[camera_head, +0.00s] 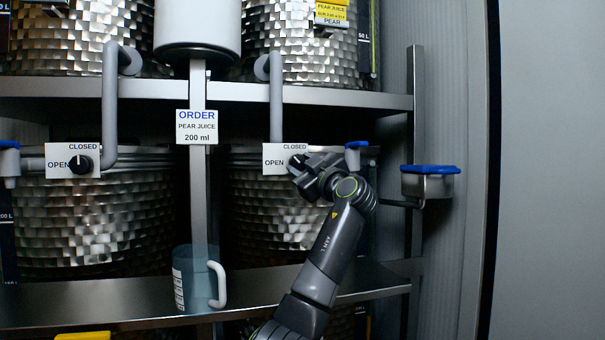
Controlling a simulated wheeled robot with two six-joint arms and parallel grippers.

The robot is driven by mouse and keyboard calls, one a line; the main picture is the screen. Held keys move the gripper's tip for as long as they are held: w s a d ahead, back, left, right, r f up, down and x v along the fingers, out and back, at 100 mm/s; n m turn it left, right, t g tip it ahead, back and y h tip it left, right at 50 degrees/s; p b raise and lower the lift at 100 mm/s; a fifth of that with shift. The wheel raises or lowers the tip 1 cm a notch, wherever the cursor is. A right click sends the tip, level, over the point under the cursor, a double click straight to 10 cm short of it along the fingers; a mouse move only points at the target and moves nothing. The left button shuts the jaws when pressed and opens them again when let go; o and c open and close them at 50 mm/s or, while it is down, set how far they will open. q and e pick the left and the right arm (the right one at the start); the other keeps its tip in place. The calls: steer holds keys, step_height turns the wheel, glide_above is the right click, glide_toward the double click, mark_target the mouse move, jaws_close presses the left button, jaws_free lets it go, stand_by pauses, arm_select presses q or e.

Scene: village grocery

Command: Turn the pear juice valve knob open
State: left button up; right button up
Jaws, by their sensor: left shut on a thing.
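The white valve plate (275,163) marked OPEN and CLOSED is on the right, under the tank with the yellow pear juice label (331,13). My left gripper (297,170) is at the right end of this plate and is shut on the valve knob there. The gripper hides the knob, so I cannot tell which way it points. A second plate (57,170) with a black knob (80,165) is on the left, apart from my gripper. My right gripper is not in view.
A clear jug (197,280) with a white handle stands on the lower shelf (110,303). An order card (197,126) reads pear juice, 200 ml. A metal box with a blue rim (428,182) sticks out right of my arm. Pipes and tanks crowd the rack.

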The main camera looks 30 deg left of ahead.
arm_select(q)
steer(key=n, duration=0.1)
steer(key=n+g+p, duration=0.1)
steer(key=n, duration=0.1)
steer(key=n+g, duration=0.1)
steer(key=n, duration=0.1)
steer(key=shift+w+d+r+h+p, duration=0.1)
steer(key=shift+r+h+p, duration=0.15)
steer(key=shift+h+p, duration=0.15)
steer(key=n+g+h+p, duration=0.1)
steer(key=n, duration=0.3)
steer(key=shift+p, duration=0.3)
steer(key=shift+n, duration=0.5)
steer(key=o, duration=1)
steer(key=b+v, duration=0.1)
steer(key=v, duration=0.4)
steer(key=b+v, duration=0.1)
steer(key=v, duration=0.5)
steer(key=b+v, duration=0.1)
steer(key=v, duration=0.5)
steer(key=shift+d+r+b, duration=0.25)
steer(key=shift+r+b, duration=0.05)
